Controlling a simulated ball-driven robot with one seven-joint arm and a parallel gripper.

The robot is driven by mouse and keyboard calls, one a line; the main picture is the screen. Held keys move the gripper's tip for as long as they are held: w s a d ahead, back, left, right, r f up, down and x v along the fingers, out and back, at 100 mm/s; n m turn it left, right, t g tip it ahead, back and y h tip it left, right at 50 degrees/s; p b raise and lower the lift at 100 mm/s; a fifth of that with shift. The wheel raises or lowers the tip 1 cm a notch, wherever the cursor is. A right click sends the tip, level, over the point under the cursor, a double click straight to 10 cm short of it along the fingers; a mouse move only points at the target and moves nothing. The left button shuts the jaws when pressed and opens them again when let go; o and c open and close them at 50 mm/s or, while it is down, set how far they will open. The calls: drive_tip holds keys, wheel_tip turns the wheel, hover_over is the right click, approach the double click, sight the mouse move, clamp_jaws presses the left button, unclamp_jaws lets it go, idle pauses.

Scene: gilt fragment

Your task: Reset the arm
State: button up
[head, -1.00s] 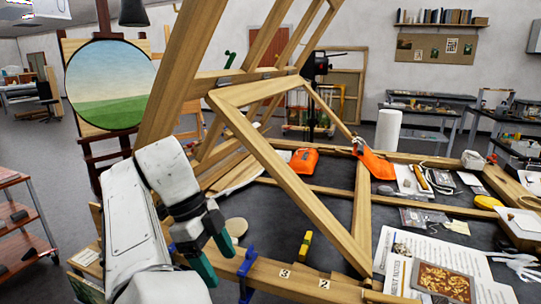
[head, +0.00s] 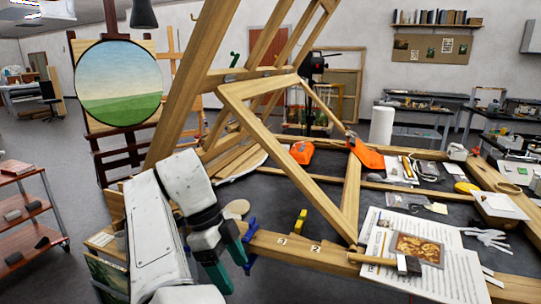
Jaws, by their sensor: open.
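My gripper (head: 228,262) is at the lower left of the head view, at the end of my white arm. Its two green-tipped fingers are apart, and I see nothing between them. It hangs at the left end of the table's wooden front rail (head: 290,247), close to a blue clamp (head: 250,243). I cannot tell whether the fingers touch the rail or the clamp.
A large wooden frame (head: 285,145) leans up over the dark table (head: 400,208). Orange tools (head: 366,153), a yellow block (head: 301,219), papers (head: 385,240) and a gilt fragment picture (head: 418,249) lie on it. A shelf cart (head: 30,215) stands left, with open floor beside it.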

drive_tip(key=d+f+n, duration=0.3)
drive_tip(key=d+f, duration=1.3)
drive_tip(key=d, duration=0.2)
drive_tip(key=s+d+f+n+y, duration=0.1)
drive_tip(key=s+d+f+n, duration=0.1)
drive_tip(key=s+d+f, duration=0.3)
drive_tip(key=s+d+f+n, duration=0.3)
drive_tip(key=d+f, duration=0.1)
drive_tip(key=d, duration=0.3)
drive_tip(key=s+d+f+n+t, duration=0.1)
drive_tip(key=s+d+f+n, duration=0.25)
drive_tip(key=s+d, duration=0.4)
drive_tip(key=s+a+r+n+t+y, duration=0.1)
drive_tip(key=s+n, duration=0.8)
drive_tip(key=s, duration=1.3)
drive_tip(key=shift+a+y, duration=0.7)
drive_tip(key=shift+y, duration=0.3)
